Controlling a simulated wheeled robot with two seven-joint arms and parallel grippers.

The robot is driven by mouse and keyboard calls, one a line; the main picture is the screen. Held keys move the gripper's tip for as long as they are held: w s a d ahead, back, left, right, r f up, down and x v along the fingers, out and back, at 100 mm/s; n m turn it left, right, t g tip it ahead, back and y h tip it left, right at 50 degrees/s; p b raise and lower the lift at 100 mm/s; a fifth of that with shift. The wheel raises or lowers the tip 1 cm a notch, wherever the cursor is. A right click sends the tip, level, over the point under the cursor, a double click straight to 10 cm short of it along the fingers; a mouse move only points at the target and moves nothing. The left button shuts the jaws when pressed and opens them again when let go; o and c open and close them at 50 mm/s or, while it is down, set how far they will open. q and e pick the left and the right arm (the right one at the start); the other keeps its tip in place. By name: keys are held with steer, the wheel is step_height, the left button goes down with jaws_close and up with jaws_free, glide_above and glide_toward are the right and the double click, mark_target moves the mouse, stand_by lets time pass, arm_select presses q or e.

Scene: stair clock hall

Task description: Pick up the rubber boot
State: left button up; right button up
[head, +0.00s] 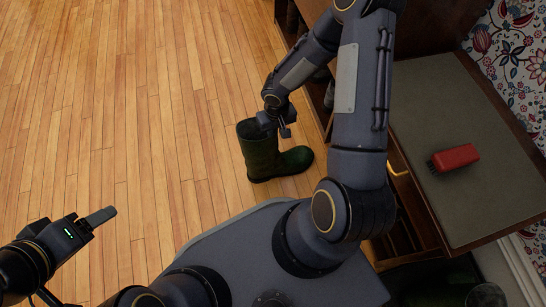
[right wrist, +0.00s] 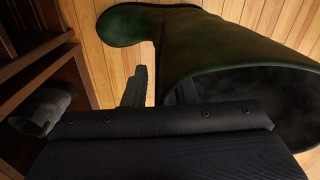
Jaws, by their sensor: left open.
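The dark green rubber boot (head: 262,158) stands upright on the wooden floor, its toe pointing right in the head view. My right gripper (head: 281,127) is at the top of its shaft. In the right wrist view the boot (right wrist: 205,45) shows its dark opening at the right. There the fingers of my right gripper (right wrist: 162,85) stand apart, one outside the shaft and one at the opening's edge, seemingly either side of the boot wall. Contact cannot be told. My left gripper (head: 104,217) is open and empty over the floor at lower left.
A wooden bench with a grey-green top (head: 440,110) stands at the right, with a red brush (head: 455,158) on it. Shoes sit on shelves beside the boot; one grey shoe (right wrist: 42,110) shows in the right wrist view. The floor (head: 120,100) at left is clear.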

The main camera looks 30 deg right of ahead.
jaws_close()
stand_by(1.1)
